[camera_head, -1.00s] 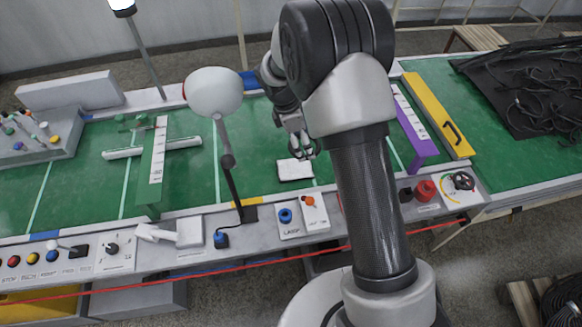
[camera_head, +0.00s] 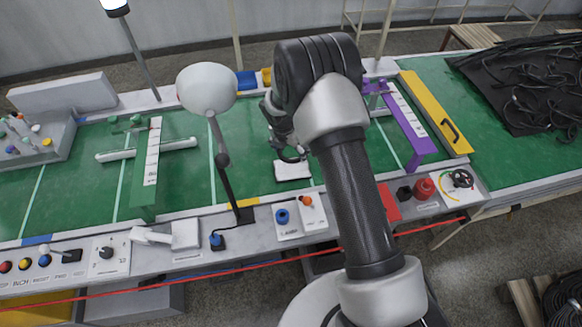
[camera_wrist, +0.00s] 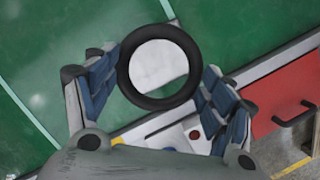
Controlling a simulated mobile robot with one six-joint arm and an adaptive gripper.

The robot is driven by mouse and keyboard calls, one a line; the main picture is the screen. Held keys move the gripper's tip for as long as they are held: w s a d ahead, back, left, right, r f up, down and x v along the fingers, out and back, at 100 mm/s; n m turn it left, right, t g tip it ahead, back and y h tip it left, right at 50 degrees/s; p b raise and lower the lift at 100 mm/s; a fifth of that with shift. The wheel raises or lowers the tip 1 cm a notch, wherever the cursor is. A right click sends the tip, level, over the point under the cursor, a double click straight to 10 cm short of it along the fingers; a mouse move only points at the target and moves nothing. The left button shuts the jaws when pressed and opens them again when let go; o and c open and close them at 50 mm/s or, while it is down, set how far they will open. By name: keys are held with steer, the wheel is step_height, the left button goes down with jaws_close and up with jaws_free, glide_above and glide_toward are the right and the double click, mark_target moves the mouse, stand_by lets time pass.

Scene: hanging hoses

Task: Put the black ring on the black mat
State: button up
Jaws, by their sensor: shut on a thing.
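My gripper (camera_wrist: 160,72) is shut on the black ring (camera_wrist: 159,103), which sits between the two fingers in the wrist view. In the head view my gripper (camera_head: 289,150) is over the green bench, just above a small white pad (camera_head: 293,171). The pad shows through the ring's opening in the wrist view. The ring's dark curve (camera_head: 291,157) shows only small in the head view. The black mat (camera_head: 488,92) lies on the green bench at the far right, with a heap of black hoses over much of it.
A yellow bar with a handle (camera_head: 432,108) and a purple stand (camera_head: 412,130) lie between my arm and the mat. A white-headed lamp (camera_head: 207,90) stands left of my gripper. A green stand (camera_head: 148,170) is further left. Control boxes line the front edge.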

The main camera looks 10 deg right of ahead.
mark_target(292, 168)
step_height(292, 168, down, 9)
steer(key=shift+r+b, duration=0.1)
steer(key=shift+b, duration=0.95)
steer(key=shift+f, duration=0.2)
steer(key=o, duration=1.1)
